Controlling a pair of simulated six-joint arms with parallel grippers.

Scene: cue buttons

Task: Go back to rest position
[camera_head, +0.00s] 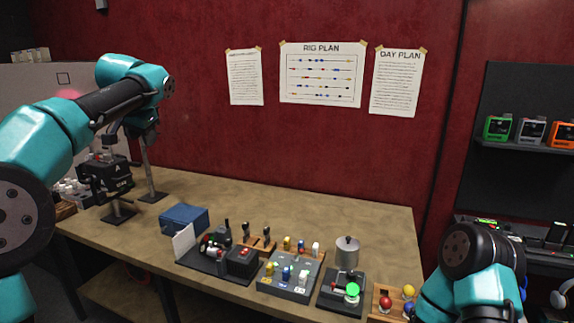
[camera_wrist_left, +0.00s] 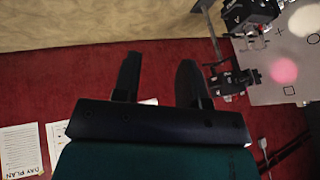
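My left arm comes in from the left in the head view, raised over the table's left end; its fingers are hard to make out there. In the left wrist view my left gripper (camera_wrist_left: 158,65) has its two dark fingers spread apart, with nothing between them. It is clear of the table, with the red wall behind. My right arm shows at the lower right of the head view, folded; its fingers are out of view. A row of cue devices stands on the table: a grey box with coloured pegs (camera_head: 288,288) and a dark box with a lit green button (camera_head: 352,291).
The wooden table (camera_head: 330,212) is bare behind the devices. A blue box (camera_head: 184,219) and a black tray device (camera_head: 218,256) stand left of the middle. A black device on a stand (camera_head: 104,180) is at the far left. A wooden block (camera_head: 383,309) with coloured balls is near my right arm.

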